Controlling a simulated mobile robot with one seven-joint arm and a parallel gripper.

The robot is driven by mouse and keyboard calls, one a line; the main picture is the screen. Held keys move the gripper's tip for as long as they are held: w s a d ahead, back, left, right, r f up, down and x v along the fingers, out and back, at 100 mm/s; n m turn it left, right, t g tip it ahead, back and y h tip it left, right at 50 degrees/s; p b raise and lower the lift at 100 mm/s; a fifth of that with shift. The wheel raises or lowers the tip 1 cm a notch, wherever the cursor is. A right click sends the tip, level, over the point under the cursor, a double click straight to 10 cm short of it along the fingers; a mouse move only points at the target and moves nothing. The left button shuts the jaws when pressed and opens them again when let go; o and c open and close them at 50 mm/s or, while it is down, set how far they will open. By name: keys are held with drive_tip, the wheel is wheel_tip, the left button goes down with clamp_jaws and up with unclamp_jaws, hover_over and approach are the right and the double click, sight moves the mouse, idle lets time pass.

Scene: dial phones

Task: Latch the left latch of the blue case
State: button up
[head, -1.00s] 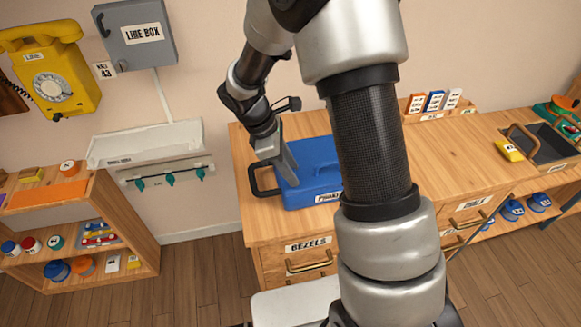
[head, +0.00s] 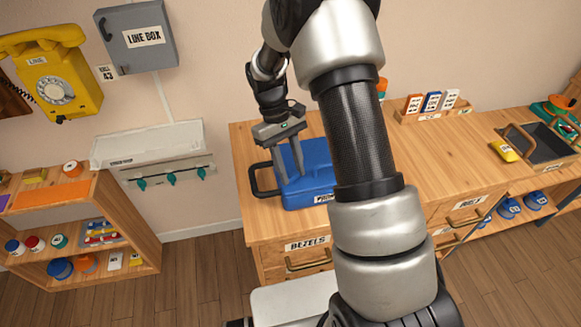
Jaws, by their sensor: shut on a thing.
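The blue case (head: 316,180) lies on the wooden bench top, with a dark handle (head: 262,182) on its left side and a label on its front. My forearm hides its right part. My gripper (head: 293,176) points down onto the left part of the case. Both fingers show with a gap between them, and their tips meet the case, shut on a part of it. The left latch is too small or too hidden to make out, so I cannot tell its position.
The bench top (head: 420,150) is clear to the right, up to a card rack (head: 433,108) at the back. A dark tray (head: 548,145) stands at far right. A low shelf (head: 130,215) stands left, beyond a floor gap. A grey box (head: 138,37) hangs on the wall.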

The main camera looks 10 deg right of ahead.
drive_tip(key=shift+w+d+m+y, duration=0.1)
drive_tip(key=shift+m+y, duration=0.35)
drive_tip(key=shift+m, duration=0.65)
drive_tip(key=shift+d+m+y, duration=0.1)
drive_tip(key=shift+m+y, duration=0.35)
drive_tip(key=shift+m, duration=0.65)
drive_tip(key=o, duration=1.1)
drive_tip(key=shift+r, duration=0.1)
drive_tip(key=v, duration=1.1)
drive_tip(key=p+v, duration=0.1)
drive_tip(key=v, duration=0.5)
drive_tip(key=shift+w, duration=0.4)
